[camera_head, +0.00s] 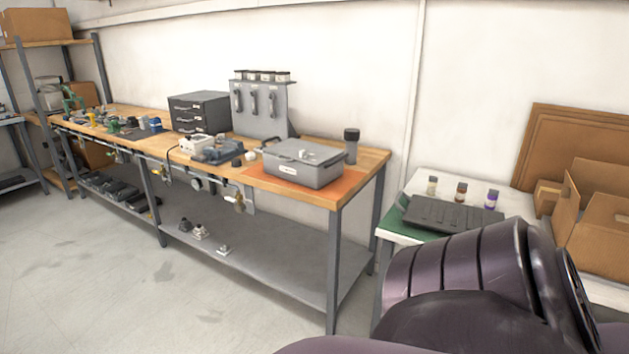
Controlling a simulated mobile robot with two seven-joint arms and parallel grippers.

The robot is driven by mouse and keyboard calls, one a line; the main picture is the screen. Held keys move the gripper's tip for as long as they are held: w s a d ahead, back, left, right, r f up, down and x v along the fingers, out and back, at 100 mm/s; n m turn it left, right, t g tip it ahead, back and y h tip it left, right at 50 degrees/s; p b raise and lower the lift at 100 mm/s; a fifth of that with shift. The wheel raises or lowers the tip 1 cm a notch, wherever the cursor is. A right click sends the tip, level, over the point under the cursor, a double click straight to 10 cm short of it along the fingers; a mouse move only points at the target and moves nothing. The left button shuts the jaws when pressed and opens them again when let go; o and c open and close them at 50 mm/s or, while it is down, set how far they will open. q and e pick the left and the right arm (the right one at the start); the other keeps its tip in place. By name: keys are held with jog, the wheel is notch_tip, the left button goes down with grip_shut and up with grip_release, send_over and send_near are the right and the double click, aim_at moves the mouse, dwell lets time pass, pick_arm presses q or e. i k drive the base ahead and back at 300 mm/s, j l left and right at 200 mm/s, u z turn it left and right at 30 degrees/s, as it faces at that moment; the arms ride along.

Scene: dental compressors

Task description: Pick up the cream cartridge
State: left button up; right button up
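Three small cartridges stand upright in a row at the back of the side table, behind a dark tray. The leftmost one is pale and looks cream (432,187). The middle one is brown with a light band (461,192). The right one is purple and white (491,199). No gripper touches them. Neither of my grippers is in view; only a dark purple link of my own arm shows at the lower right.
The dark ribbed tray (450,214) lies in front of the cartridges on the side table (390,224). Cardboard boxes (603,225) stand to their right. A long wooden workbench (373,160) with a grey case (304,163) is at left. The floor in front of it is clear.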

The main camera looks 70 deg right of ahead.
aim_at(432, 182)
jog(key=z, duration=3.15)
jog(key=j+z, duration=0.1)
jog(key=z, duration=0.25)
jog(key=i+j+z, duration=0.15)
jog(key=z, duration=0.2)
jog(key=j+z, duration=0.15)
jog(key=z, duration=0.2)
jog(key=j+z, duration=0.25)
jog(key=j, duration=0.15)
jog(key=i+j+z, duration=0.1)
jog(key=j+z, duration=0.35)
jog(key=j, duration=0.75)
jog(key=k+j+z, duration=0.1)
jog(key=j, duration=0.8)
